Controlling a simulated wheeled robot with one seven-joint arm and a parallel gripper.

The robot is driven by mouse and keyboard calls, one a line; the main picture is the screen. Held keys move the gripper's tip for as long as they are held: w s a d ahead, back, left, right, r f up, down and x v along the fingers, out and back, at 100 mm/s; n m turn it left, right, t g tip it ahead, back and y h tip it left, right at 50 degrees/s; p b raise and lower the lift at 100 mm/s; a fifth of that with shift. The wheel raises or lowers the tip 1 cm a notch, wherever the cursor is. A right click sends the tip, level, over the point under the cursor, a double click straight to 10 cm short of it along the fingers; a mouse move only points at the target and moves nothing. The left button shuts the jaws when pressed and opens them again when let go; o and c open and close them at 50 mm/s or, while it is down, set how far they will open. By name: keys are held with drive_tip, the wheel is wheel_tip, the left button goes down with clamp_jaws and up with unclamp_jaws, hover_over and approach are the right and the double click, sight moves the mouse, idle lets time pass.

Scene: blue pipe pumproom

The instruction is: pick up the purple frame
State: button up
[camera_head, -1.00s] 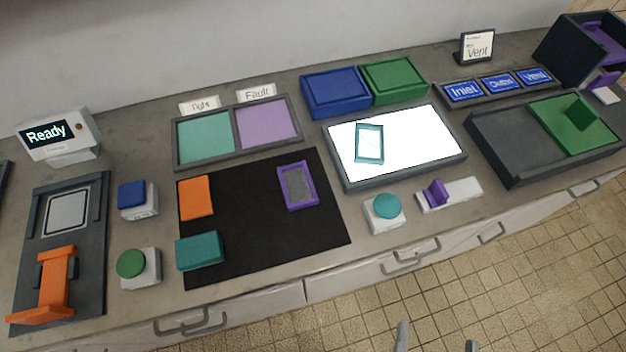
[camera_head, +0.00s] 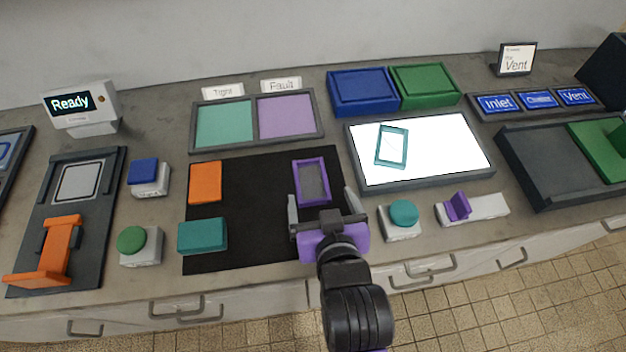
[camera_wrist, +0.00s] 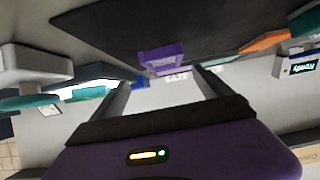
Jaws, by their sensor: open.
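The purple frame (camera_head: 312,183) lies on the black mat (camera_head: 240,241), near the mat's right edge, with a grey panel inside its rim. It also shows in the wrist view (camera_wrist: 161,57), ahead of the fingers. My gripper (camera_head: 320,199) is open and empty, its two fingers pointing at the frame from the counter's front side. In the head view the fingers appear on either side of the frame's near end; I cannot tell the height gap. In the wrist view the frame lies beyond the fingertips, untouched.
An orange block (camera_head: 205,183) and a teal block (camera_head: 203,236) sit on the mat's left side. A lit white panel (camera_head: 440,150) holding a teal frame (camera_head: 392,146) lies to the right. A teal button (camera_head: 403,212) stands close to my gripper's right.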

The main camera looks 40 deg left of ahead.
sight(311, 180)
drive_tip(key=x, duration=0.6)
drive_tip(key=shift+s+a+p, duration=0.3)
drive_tip(key=shift+p, duration=0.05)
drive_tip(key=shift+w+a+f, duration=0.35)
drive_tip(key=shift+a, duration=0.05)
drive_tip(key=shift+c, duration=0.2)
drive_tip(key=c, duration=1.5)
